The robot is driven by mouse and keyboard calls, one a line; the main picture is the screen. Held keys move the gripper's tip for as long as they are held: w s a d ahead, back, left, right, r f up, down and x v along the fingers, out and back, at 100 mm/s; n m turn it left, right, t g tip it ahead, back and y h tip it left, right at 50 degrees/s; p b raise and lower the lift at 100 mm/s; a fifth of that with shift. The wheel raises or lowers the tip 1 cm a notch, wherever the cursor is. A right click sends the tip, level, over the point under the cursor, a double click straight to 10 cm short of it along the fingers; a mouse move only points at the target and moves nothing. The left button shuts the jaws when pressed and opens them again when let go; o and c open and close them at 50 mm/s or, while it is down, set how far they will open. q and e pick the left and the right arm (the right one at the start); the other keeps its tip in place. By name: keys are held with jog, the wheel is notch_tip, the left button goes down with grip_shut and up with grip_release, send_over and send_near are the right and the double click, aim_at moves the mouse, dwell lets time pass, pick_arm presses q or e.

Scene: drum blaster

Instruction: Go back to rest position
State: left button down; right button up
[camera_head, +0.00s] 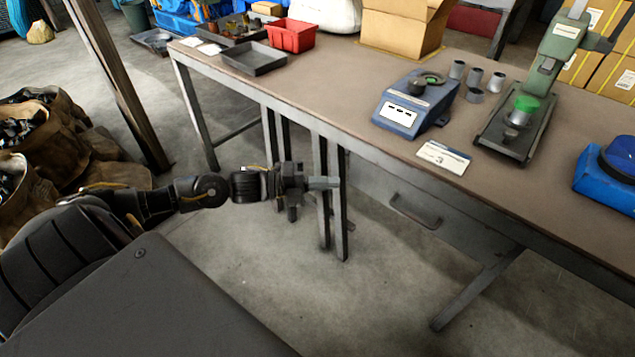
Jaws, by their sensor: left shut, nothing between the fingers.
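My left gripper (322,183) is shut and empty. Its arm comes in from the left, and the gripper is in front of the table's front side, lower than the tabletop in the picture. It holds nothing. My right gripper is not in view.
A long brown table (330,85) crosses the view. It bears a blue device (412,108), a green press (540,75), metal cups (475,77), a card (443,157), a red bin (291,35) and a dark tray (254,58). Brown sacks (45,140) stand left. The floor in front is clear.

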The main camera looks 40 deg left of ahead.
pick_arm(q)
jog(key=shift+v, duration=1.15)
jog(key=shift+d, duration=0.1)
